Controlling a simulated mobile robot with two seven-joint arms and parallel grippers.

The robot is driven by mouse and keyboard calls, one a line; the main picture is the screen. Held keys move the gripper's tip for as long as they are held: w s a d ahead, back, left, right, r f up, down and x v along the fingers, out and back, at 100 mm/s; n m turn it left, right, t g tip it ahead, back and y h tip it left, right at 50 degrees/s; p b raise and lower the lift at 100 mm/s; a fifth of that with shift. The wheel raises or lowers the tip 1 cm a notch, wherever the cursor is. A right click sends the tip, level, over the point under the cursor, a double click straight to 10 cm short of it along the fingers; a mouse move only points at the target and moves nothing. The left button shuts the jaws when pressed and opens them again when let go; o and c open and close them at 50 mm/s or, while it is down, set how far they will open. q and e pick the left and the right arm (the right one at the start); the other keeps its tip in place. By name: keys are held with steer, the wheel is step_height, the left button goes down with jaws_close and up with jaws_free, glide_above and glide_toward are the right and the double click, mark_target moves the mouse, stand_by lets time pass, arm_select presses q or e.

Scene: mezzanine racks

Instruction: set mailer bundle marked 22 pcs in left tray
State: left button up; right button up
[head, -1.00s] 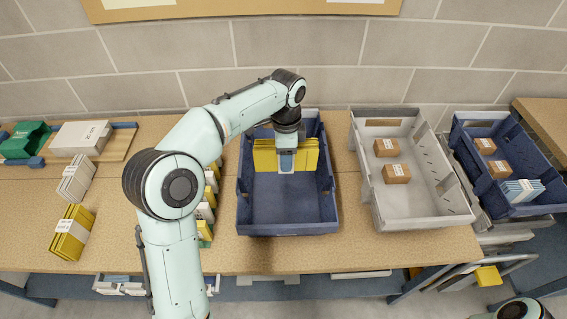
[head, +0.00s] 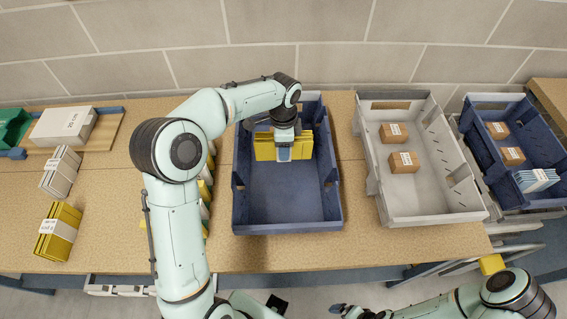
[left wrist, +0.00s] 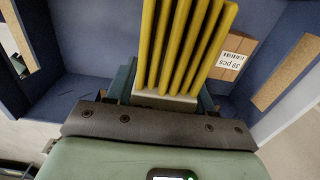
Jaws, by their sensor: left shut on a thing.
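My left gripper (head: 284,150) points down inside the rear half of the left blue tray (head: 288,228). It is shut on a yellow mailer bundle (head: 264,149), which stands on edge near the tray's back wall. In the left wrist view the bundle (left wrist: 188,45) shows as several yellow mailers side by side in the jaws. Whether the bundle touches the tray floor cannot be told. My right gripper (head: 345,309) shows only partly at the bottom edge.
A grey tray (head: 435,216) with two small cartons stands to the right, then another blue tray (head: 487,97) with cartons and a pale bundle. On the left lie a yellow bundle (head: 58,232), a white bundle (head: 60,172) and a white box (head: 64,126). Other bundles are partly hidden behind my left arm.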

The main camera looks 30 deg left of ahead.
arm_select(q)
step_height(320, 180, down, 9)
steer(key=shift+w+r, duration=0.1)
stand_by(0.3)
steer(key=shift+b, duration=0.3)
steer(key=o, duration=1.1)
steer(key=shift+r, duration=0.1)
step_height(320, 180, up, 12)
steer(key=shift+f+p, duration=0.1)
steer(key=shift+p, duration=0.55)
